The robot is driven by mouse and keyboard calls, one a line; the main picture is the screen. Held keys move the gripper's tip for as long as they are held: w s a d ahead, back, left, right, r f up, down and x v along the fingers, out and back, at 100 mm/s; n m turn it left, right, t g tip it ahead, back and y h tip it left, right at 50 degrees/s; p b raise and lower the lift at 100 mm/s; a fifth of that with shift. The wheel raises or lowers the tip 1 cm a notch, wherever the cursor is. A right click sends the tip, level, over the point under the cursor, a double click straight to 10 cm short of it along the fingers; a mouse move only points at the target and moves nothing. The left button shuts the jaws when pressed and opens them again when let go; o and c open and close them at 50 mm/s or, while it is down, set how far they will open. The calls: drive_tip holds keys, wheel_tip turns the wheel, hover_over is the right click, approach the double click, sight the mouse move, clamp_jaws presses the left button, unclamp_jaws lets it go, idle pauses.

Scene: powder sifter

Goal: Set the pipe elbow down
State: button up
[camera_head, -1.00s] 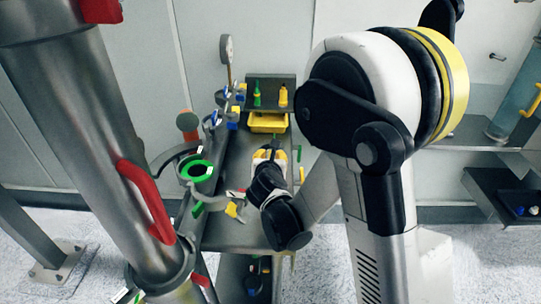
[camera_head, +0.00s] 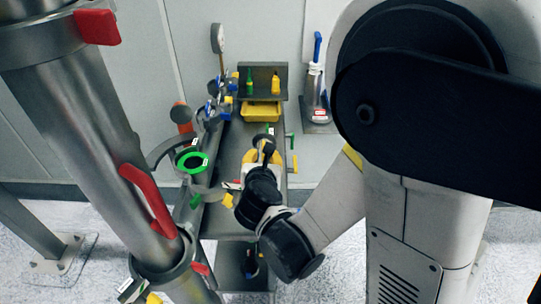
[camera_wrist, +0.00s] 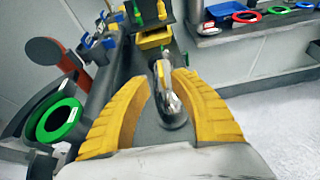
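The pipe elbow (camera_wrist: 171,97) is a shiny grey bent tube between the two yellow fingers of my gripper (camera_wrist: 163,76) in the wrist view. Dark bench top shows between the elbow and the left finger. The right finger is close to the elbow or overlaps it. The fingers look spread wider than the elbow. I cannot tell if the elbow's underside touches the bench. In the head view my gripper (camera_head: 261,152) is low over the grey bench (camera_head: 234,150), with the dark elbow (camera_head: 266,140) at its fingertips.
A yellow bin (camera_head: 261,111) and a shelf with green and yellow bottles stand at the bench's far end. A green-ringed funnel (camera_head: 192,162) and blue-handled valves line the left side. A thick metal pipe with red handles (camera_head: 148,200) stands at the near left.

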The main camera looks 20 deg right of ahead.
drive_tip(key=s+d+r+m+g+y, duration=0.1)
drive_tip(key=s+r+m+g+y, duration=0.1)
drive_tip(key=s+m, duration=0.7)
drive_tip(key=s+d+r+m+g+y, duration=0.2)
drive_tip(key=s+m, duration=0.8)
drive_tip(key=m, duration=1.3)
drive_tip(key=shift+s+r+g, duration=0.15)
drive_tip(key=shift+r+g, duration=0.7)
drive_tip(key=shift+g, duration=0.15)
